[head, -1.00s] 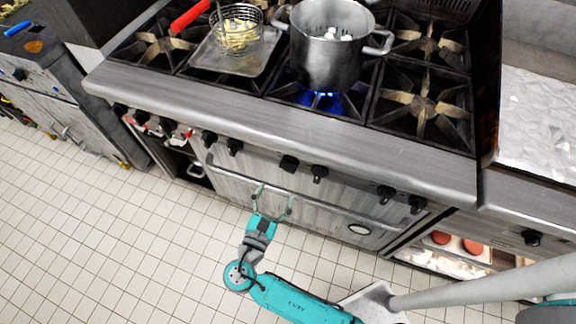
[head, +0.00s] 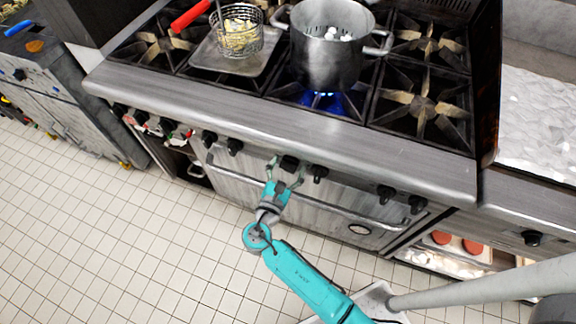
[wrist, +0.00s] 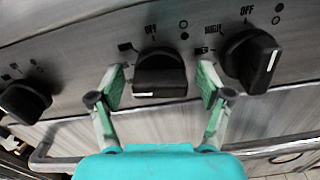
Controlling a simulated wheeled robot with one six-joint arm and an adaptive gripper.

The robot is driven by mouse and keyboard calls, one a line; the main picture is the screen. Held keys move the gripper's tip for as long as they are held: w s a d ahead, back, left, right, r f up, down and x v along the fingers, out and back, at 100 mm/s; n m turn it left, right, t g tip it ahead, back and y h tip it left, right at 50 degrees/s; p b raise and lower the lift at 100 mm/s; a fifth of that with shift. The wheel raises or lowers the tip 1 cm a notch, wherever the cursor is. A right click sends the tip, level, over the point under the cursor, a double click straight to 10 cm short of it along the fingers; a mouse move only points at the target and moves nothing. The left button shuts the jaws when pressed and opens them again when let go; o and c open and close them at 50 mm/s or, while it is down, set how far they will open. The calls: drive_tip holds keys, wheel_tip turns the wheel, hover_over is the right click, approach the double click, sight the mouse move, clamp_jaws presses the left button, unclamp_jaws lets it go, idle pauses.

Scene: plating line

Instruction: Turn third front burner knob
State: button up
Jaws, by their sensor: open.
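The stove's front panel carries a row of black knobs. My gripper (head: 288,172) is open at the panel, with one black knob (head: 289,163) between its fingers. In the wrist view that knob (wrist: 160,74) sits between the two green fingertips of my gripper (wrist: 160,88), with a gap on each side. Its white line lies roughly level, and an "OFF" mark stands above it. A second knob (wrist: 251,60) is close on the right, tilted, and it also shows in the head view (head: 320,172). A third knob (wrist: 25,102) is at the left.
A steel pot (head: 328,60) stands over a lit blue flame (head: 322,100). A fry basket (head: 240,32) with a red handle sits on a tray at the left. The oven handle bar (head: 330,208) runs below the knobs. The tiled floor (head: 130,240) is clear.

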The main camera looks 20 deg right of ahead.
drive_tip(key=c, duration=1.1)
drive_tip(key=shift+c, duration=0.2)
drive_tip(key=shift+m, duration=3.4)
drive_tip(key=o, duration=1.1)
drive_tip(key=shift+o, duration=0.2)
